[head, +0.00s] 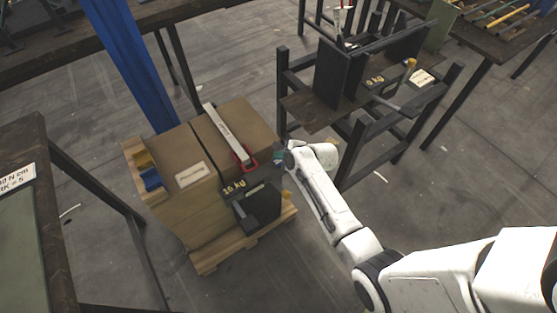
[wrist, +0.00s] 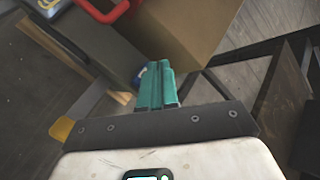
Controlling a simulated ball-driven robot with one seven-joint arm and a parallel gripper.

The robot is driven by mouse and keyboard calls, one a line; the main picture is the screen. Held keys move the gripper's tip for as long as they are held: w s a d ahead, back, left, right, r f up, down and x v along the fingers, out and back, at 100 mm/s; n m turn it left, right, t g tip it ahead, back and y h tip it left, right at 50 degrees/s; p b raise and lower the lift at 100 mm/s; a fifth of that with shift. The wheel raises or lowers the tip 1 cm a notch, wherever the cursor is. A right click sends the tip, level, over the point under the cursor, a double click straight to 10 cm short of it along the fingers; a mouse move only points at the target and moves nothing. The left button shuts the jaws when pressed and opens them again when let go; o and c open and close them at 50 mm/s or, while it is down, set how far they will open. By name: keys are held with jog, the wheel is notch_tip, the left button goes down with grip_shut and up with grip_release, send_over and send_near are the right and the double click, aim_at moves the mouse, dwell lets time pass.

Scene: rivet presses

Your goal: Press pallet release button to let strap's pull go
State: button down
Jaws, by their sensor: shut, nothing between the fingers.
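In the head view a wooden pallet (head: 215,259) carries brown cardboard boxes (head: 195,225). A pale strap bar (head: 223,127) lies across the top, with a red handle (head: 244,160) at its near end. A black unit (head: 258,206) with a display (head: 234,187) reading 16 kg stands at the pallet's front right. A small yellow knob (head: 286,194) shows beside it. My gripper (head: 280,156) is right of the red handle, above the pallet's right side. In the wrist view its teal fingers (wrist: 156,70) are shut and empty. I cannot tell which part is the release button.
A dark metal stand (head: 340,75) with a 0 kg display (head: 374,79) is close on the right. A blue post (head: 130,60) rises behind the boxes. A dark table (head: 30,130) is at left. Grey floor (head: 240,65) lies open between.

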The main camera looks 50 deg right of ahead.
aim_at(280, 163)
jog(key=shift+f, duration=0.4)
jog(key=shift+f+b, duration=0.3)
jog(key=shift+f, duration=0.2)
dwell(0.9)
jog(key=shift+r, duration=0.15)
jog(key=shift+r+p, duration=0.8)
jog(key=shift+p, duration=0.3)
notch_tip(280, 163, up, 5)
jog(key=p, duration=0.5)
jog(key=shift+p, duration=0.3)
dwell(0.3)
